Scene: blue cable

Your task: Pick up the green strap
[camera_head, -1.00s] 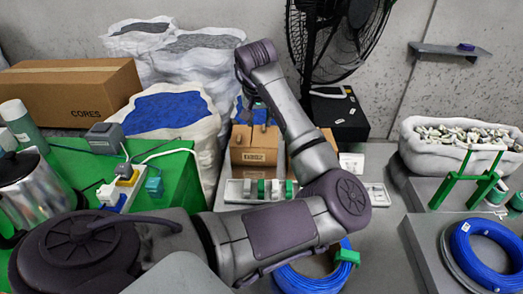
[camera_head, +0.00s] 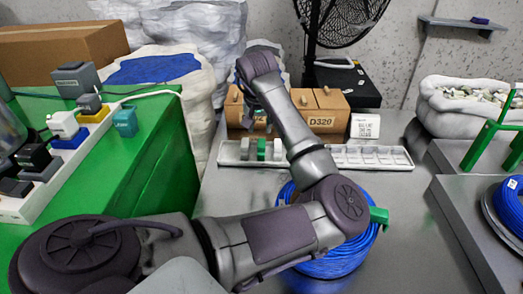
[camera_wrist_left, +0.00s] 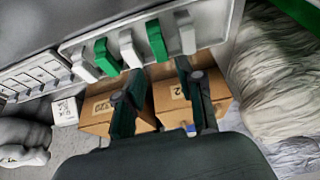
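A green strap (camera_head: 262,149) stands in a slotted pale tray (camera_head: 232,155) among white ones, behind my left forearm. The left wrist view shows two green straps (camera_wrist_left: 107,58) (camera_wrist_left: 156,40) with white straps (camera_wrist_left: 131,48) between and beside them. My left gripper (camera_head: 257,112) hangs near the tray and the small boxes behind it. In the left wrist view its two fingers (camera_wrist_left: 160,78) are apart, with no strap between them. Another green piece (camera_head: 379,215) sits on the blue cable coil (camera_head: 335,262), partly behind my arm. My right gripper is not in view.
A green bench (camera_head: 140,165) with a power strip is at left. A grey block with another blue coil (camera_head: 511,205) is at right. Grey tabletop (camera_head: 405,255) is bare between.

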